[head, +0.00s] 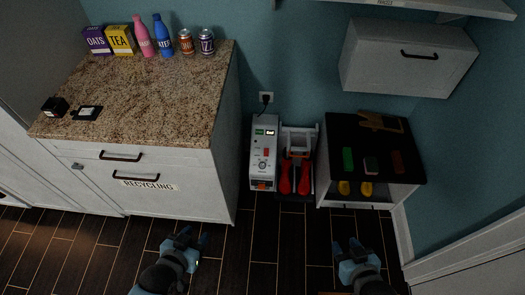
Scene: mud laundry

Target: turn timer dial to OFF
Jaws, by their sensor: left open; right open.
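A white upright unit (257,177) stands on the floor between the counter and the low cabinet. Its face has a small lit display (270,132), a green label, a red patch and a round dial (263,165) below them. The dial's markings are too small to read. My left gripper (188,237) is open and empty over the dark floor, below and left of the unit. My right gripper (352,250) is open and empty over the floor, below and right of it. Neither touches the unit.
Red boots (294,178) sit on a rack beside the unit's right side. The granite counter (145,90) is at left, with packages, bottles and cans. A low dark-topped cabinet (350,130) holds yellow boots at right. The floor in front is clear.

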